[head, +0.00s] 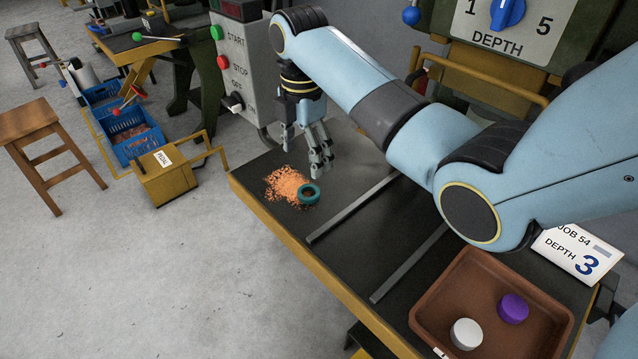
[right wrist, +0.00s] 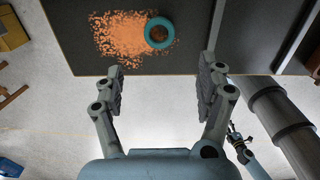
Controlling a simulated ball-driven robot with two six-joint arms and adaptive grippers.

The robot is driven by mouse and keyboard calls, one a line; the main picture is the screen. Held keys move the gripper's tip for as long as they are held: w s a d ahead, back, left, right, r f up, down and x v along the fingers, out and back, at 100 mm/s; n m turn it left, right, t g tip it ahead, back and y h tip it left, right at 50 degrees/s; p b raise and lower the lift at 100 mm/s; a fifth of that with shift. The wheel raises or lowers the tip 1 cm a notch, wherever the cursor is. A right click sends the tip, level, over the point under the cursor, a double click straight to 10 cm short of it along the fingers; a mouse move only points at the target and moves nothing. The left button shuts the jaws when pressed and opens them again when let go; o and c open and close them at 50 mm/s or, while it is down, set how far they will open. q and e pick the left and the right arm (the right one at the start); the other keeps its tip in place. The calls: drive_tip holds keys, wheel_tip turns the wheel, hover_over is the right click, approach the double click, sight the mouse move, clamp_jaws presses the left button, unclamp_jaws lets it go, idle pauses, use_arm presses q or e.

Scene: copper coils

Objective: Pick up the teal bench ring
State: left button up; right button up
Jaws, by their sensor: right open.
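The teal bench ring (head: 309,202) lies flat on the dark bench top (head: 345,165), at the right edge of a scatter of copper bits (head: 283,185). In the right wrist view the ring (right wrist: 148,37) is beyond the fingertips, roughly centred between them. My right gripper (head: 305,150) hangs fingers down above the bench, just behind the ring and apart from it. Its jaws (right wrist: 160,68) are wide open and empty. A small gripper, apparently my left one (right wrist: 238,143), shows low in the right wrist view; its jaw state is unclear.
Two grey rails (head: 352,208) lie right of the ring. A brown tray (head: 478,265) holds a white and a purple round piece. A grey control box (head: 238,65) stands behind the bench. A depth card (head: 575,250) is at right.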

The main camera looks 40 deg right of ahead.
hover_over(309, 196)
drive_tip(key=f, duration=0.2)
drive_tip(key=a+f, duration=0.1)
drive_tip(key=f, duration=0.1)
drive_tip(key=shift+s+f+b, duration=0.1)
drive_tip(key=shift+f+b, duration=0.05)
drive_tip(key=shift+b, duration=0.2)
drive_tip(key=f, duration=0.2)
drive_tip(key=d+f+b, duration=0.1)
drive_tip(key=f, duration=0.2)
drive_tip(key=shift+f, duration=0.45)
use_arm(q)
drive_tip(key=shift+s+a+f, duration=0.15)
drive_tip(key=shift+a+f, duration=0.05)
drive_tip(key=shift+f, duration=0.8)
drive_tip(key=shift+a, duration=0.15)
use_arm(e)
drive_tip(key=c, duration=1.3)
